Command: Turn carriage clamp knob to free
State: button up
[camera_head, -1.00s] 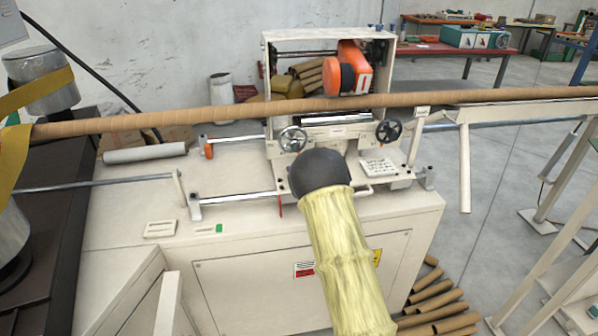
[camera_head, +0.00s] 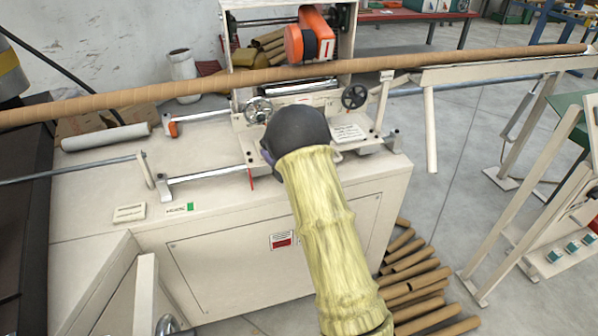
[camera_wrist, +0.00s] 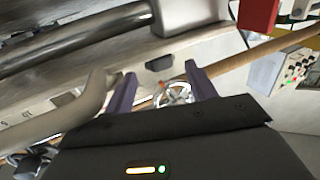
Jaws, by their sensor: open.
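The carriage (camera_head: 300,118) sits on two rails on the cream machine, with a silver handwheel (camera_head: 258,110) at its left and a black handwheel (camera_head: 354,96) at its right. I cannot tell for sure which part is the clamp knob. My gripper is mostly hidden behind my black wrist in the head view, in front of the carriage. In the wrist view my gripper (camera_wrist: 160,84) is open, with two purple fingers apart. A silver spoked wheel (camera_wrist: 176,93) and a small orange part show between the fingers; contact is not visible.
A long brown tube (camera_head: 180,88) runs across above the carriage. An orange-and-black unit (camera_head: 309,38) is mounted behind it. The front rail (camera_head: 205,177) lies left of my wrist. Brown tubes (camera_head: 412,285) are piled on the floor at the right.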

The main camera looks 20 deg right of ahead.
jog(key=v, duration=1.1)
jog(key=shift+s+b, duration=0.25)
jog(key=shift+b, duration=0.2)
jog(key=s+a+f+m+g+h, duration=0.1)
jog(key=s+a+m+g+h, duration=0.15)
jog(key=s+g, duration=0.7)
jog(key=s+a+f+m+g+h, duration=0.1)
jog(key=s+a+g+h, duration=0.3)
jog(key=s, duration=1)
notch_tip(320, 180, up, 17)
jog(key=p, duration=1.7)
jog(key=shift+s+d+g+y, duration=0.3)
jog(key=shift+d+g+y, duration=0.05)
jog(key=shift+d+g, duration=0.1)
